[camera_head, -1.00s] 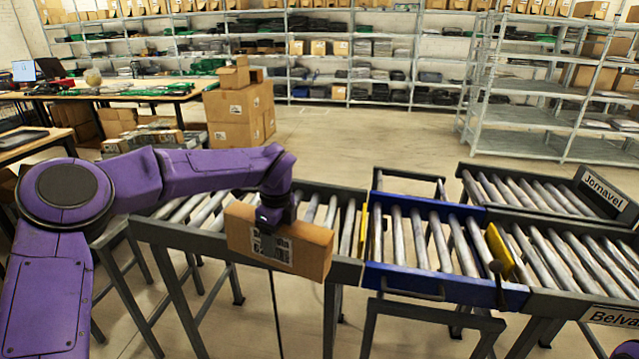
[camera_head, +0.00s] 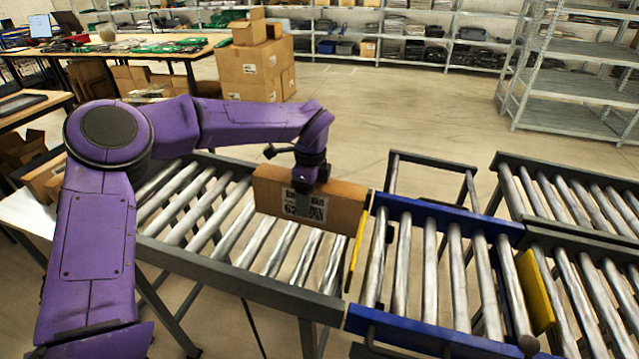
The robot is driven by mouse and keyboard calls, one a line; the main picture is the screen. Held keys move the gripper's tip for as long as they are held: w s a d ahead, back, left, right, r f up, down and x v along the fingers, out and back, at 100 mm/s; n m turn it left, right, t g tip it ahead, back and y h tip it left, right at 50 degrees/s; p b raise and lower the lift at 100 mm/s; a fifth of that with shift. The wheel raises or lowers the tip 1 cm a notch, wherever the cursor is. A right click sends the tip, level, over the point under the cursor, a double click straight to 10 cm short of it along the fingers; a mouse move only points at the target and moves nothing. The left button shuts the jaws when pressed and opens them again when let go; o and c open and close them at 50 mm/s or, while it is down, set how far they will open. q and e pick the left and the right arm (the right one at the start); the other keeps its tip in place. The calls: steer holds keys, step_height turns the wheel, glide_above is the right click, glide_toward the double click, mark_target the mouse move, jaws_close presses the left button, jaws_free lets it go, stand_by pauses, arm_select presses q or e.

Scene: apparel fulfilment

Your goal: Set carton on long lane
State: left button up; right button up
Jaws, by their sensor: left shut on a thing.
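The brown carton (camera_head: 275,199) is upright, its broad face with a printed label toward me. My left gripper (camera_head: 314,190) is shut on the carton's upper edge, partly over the label. The carton is over the right end of the left grey roller conveyor (camera_head: 225,269), beside a yellow plate (camera_head: 357,252). I cannot tell whether its lower edge touches the rollers. Two grey-framed roller lanes lie at the right, a far one (camera_head: 575,190) and a near one (camera_head: 585,290). No lane sign shows now, and I cannot tell which is the long lane. My right gripper is not in view.
A blue-framed roller section (camera_head: 436,340) stands between the left conveyor and the right lanes. A second yellow plate (camera_head: 535,290) stands at its right end. Stacked boxes (camera_head: 255,65), a work table and shelves stand behind. The floor behind the conveyors is clear.

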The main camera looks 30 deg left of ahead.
mark_target(301, 222)
arm_select(q)
steer(key=shift+s+f, duration=0.1)
steer(key=shift+s, duration=0.2)
steer(key=f+b, duration=0.1)
steer(key=f, duration=0.1)
steer(key=f+b, duration=0.4)
steer(key=shift+s+a+f, duration=0.3)
steer(key=shift+s+a, duration=0.05)
steer(key=shift+s, duration=0.05)
steer(key=shift+s+a+f+b, duration=0.1)
steer(key=shift+s+f+b, duration=0.45)
steer(key=shift+b, duration=0.2)
steer(key=shift+w+f, duration=0.1)
steer(key=shift+f, duration=0.15)
steer(key=shift+w+f, duration=0.25)
steer(key=o, duration=1.5)
steer(key=shift+s+r, duration=0.15)
steer(key=shift+s, duration=0.05)
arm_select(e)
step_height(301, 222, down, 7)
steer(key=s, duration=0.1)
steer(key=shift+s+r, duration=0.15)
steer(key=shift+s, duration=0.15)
